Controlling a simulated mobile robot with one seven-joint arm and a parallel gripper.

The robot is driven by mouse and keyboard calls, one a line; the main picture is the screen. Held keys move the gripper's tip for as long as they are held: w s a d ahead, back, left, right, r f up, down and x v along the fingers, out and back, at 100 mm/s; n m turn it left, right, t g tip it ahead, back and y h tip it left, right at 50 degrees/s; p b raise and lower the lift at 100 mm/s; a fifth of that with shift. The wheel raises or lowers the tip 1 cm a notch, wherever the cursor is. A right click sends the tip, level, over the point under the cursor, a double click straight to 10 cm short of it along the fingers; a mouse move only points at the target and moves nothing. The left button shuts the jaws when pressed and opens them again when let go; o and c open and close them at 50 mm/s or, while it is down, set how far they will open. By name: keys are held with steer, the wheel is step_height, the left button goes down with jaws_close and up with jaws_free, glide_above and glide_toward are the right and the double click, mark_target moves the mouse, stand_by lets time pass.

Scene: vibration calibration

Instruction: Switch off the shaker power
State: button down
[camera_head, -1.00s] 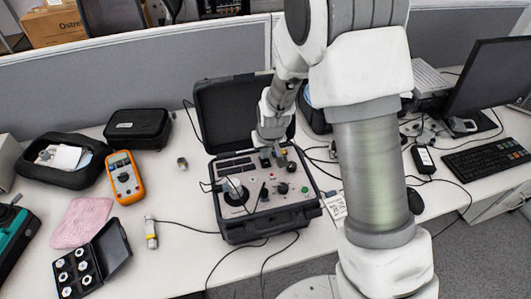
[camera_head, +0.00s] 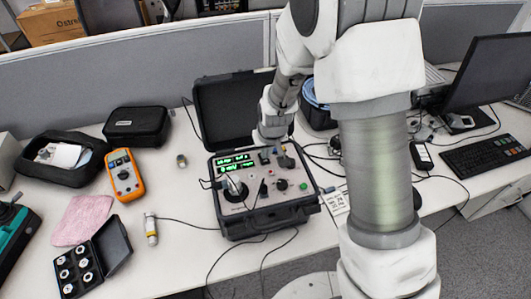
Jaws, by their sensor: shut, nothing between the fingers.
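The shaker unit (camera_head: 268,222) is a black case with a grey control panel, its lid (camera_head: 215,110) standing open behind it. Its display (camera_head: 236,162) is lit with green digits. The panel carries a dark knob (camera_head: 281,184), a small green part (camera_head: 304,186) and a round shaker head (camera_head: 233,188) with cables. My gripper (camera_head: 286,161) is shut and empty, pointing down at the back right of the panel. It covers part of the panel there. I cannot tell whether the tips touch a switch, and the power switch is not clearly visible.
An orange multimeter (camera_head: 124,175), a black pouch (camera_head: 137,126), a pink cloth (camera_head: 82,220) and an open box of round parts (camera_head: 80,268) lie to the left. A small cylindrical sensor (camera_head: 151,228) is cabled to the case. A keyboard (camera_head: 485,155) and monitor (camera_head: 490,80) stand right.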

steer(key=a+v, duration=0.1)
steer(key=v, duration=1.1)
steer(key=shift+w+d+r+p, duration=0.15)
steer(key=shift+d+r+p, duration=0.25)
steer(key=shift+d+r, duration=0.05)
